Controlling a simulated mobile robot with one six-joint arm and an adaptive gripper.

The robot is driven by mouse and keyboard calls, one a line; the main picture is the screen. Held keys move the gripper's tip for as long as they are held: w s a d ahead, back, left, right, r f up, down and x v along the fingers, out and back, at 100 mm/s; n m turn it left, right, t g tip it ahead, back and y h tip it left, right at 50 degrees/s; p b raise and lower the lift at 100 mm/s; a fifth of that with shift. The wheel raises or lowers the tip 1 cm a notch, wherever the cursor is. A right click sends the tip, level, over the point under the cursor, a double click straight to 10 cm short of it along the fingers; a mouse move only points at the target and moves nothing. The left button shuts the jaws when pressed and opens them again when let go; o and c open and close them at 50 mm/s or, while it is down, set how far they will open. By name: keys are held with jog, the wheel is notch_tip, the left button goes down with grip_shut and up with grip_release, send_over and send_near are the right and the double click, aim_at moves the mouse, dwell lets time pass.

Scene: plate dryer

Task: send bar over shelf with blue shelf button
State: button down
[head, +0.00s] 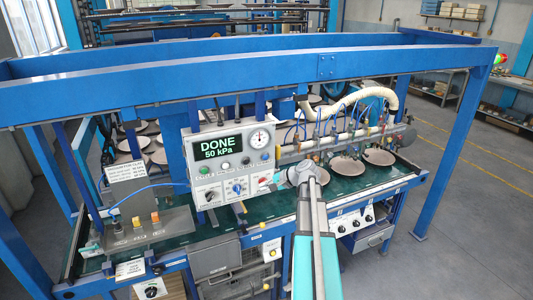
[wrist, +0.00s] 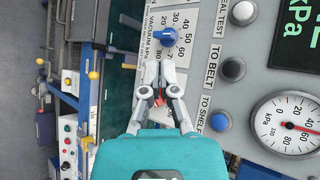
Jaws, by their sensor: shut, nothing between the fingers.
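The grey control panel (head: 232,160) shows "DONE 50 kPa" on its display (head: 216,147). In the wrist view the blue button (wrist: 219,121) sits beside the label "TO SHELF", near the pressure gauge (wrist: 287,124). My gripper (wrist: 158,68) is shut and empty. Its tips are close to the blue vacuum knob (wrist: 166,37), to the left of the blue button in that picture and apart from it. In the head view my gripper (head: 276,183) is at the panel's lower right. The bar (head: 345,141) with hoses spans above plates at the right. I cannot tell which part is the shelf.
A dark button (wrist: 232,69) labelled "TO BELT" and a light button (wrist: 243,13) labelled "LEAK TEST" line up with the blue one. Plates (head: 380,157) lie on the green belt. Blue frame beams (head: 250,70) surround the machine. Open floor (head: 470,200) lies at right.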

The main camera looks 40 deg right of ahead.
aim_at(265, 157)
jog(key=s+d+r+m+t+p, duration=0.1)
jog(key=d+r+m, duration=0.1)
jog(key=d, duration=0.4)
jog(key=shift+d+r+t+h, duration=0.3)
jog(key=shift+r+t, duration=0.1)
jog(key=shift+r, duration=0.45)
jog(key=shift+w, duration=0.1)
jog(key=shift+w+d, duration=0.35)
jog(key=shift+w, duration=1)
jog(key=shift+w+d, duration=0.35)
jog(key=shift+w, duration=1.05)
jog(key=shift+w+d, duration=0.35)
jog(key=shift+w, duration=1)
jog(key=shift+w, duration=0.25)
jog(key=shift+w+d, duration=0.1)
jog(key=shift+w, duration=0.15)
